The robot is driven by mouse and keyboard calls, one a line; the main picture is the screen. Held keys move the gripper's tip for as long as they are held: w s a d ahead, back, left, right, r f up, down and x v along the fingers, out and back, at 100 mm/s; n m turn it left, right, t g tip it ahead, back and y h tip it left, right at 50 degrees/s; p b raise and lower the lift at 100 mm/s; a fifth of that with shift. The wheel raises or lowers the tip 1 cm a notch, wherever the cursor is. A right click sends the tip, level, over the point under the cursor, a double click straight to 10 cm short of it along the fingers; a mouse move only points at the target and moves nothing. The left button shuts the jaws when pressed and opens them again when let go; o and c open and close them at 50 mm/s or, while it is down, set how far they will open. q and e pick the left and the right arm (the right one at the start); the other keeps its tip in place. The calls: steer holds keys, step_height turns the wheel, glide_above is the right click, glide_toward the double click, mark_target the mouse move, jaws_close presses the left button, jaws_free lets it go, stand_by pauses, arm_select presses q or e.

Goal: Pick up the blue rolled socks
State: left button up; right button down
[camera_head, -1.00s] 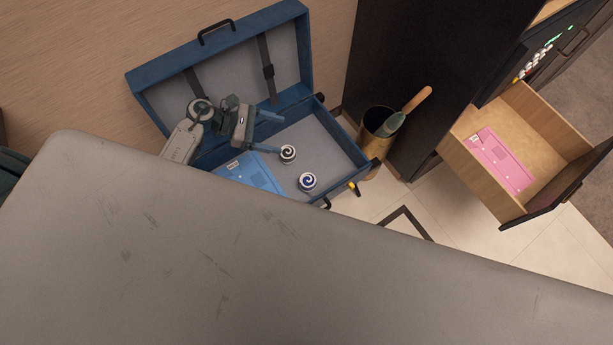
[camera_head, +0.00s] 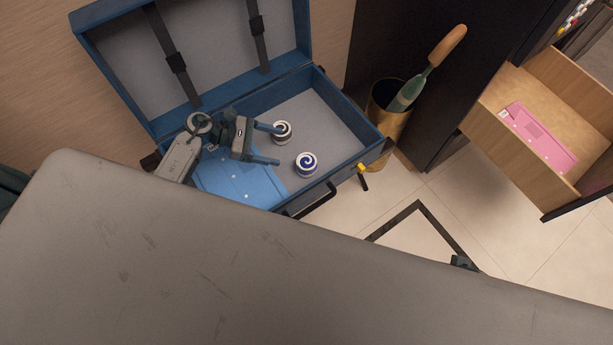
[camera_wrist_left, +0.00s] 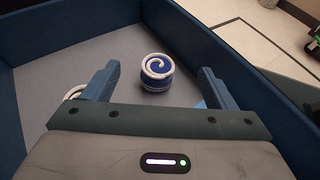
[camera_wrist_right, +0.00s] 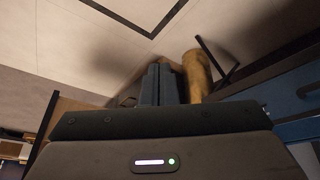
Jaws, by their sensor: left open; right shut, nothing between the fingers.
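The blue rolled socks (camera_head: 306,164), with a blue and white spiral end, sit in the open blue suitcase (camera_head: 349,108). Darker black-and-white rolled socks (camera_head: 281,132) lie up and left of them. My left gripper (camera_head: 278,145) is open and empty over the case, its fingers pointing right towards both rolls. In the left wrist view the blue socks (camera_wrist_left: 157,73) show ahead, between the two fingers (camera_wrist_left: 158,75) and apart from them. The other roll (camera_wrist_left: 75,92) is partly hidden by the left finger. My right gripper (camera_wrist_right: 161,72) is shut and empty in the right wrist view.
A folded light-blue item (camera_head: 240,180) lies in the case beside the socks. A gold bin (camera_head: 385,118) with a green, wooden-handled tool stands right of the case. An open drawer (camera_head: 499,98) holds a pink item (camera_head: 540,138). A grey surface (camera_head: 250,270) fills the foreground.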

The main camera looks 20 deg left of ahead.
arm_select(q)
steer(key=b, duration=0.3)
glide_toward(302, 160)
steer(key=shift+w+d, duration=0.15)
steer(key=shift+d, duration=0.3)
steer(key=shift+d+f, duration=0.1)
steer(key=shift+d, duration=0.15)
steer(key=p+x, duration=0.1)
steer(key=x, duration=0.3)
steer(key=shift+p+x, duration=0.3)
steer(key=shift+x, duration=2.8)
steer(key=shift+a+f, duration=0.1)
steer(key=shift+f, duration=0.05)
arm_select(e)
steer(key=v, duration=0.5)
steer(key=shift+s+r, duration=0.1)
steer(key=shift+r, duration=0.25)
arm_select(q)
steer(key=c, duration=1.1)
